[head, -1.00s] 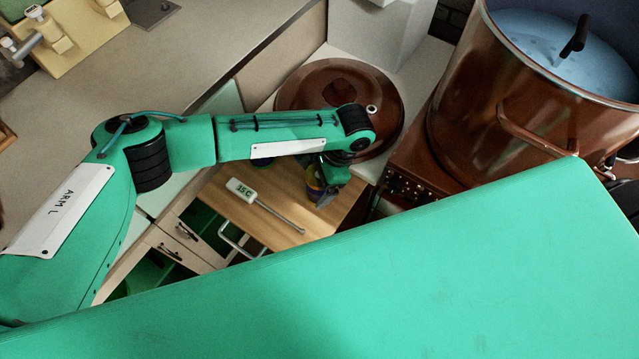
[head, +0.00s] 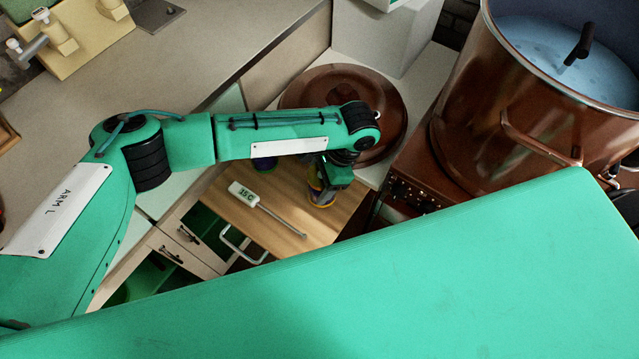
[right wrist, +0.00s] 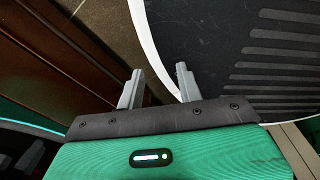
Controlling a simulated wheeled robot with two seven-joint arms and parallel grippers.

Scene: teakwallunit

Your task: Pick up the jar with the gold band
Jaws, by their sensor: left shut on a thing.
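My left gripper (head: 323,190) points down over the wooden board at the end of the left arm. It is shut on a small jar (head: 319,196), which shows blue with a yellow-gold band around it. The jar is partly hidden by the gripper, and I cannot tell whether its base touches the board. My right gripper (right wrist: 157,88) shows in the right wrist view with its two fingers apart and nothing between them.
A thermometer (head: 265,208) reading 15 C lies on the wooden board (head: 280,232), left of the jar. A round brown lid (head: 392,95) lies behind the arm. A large copper pot (head: 480,130) stands at the right. Below the board's left side are open drawers (head: 160,268).

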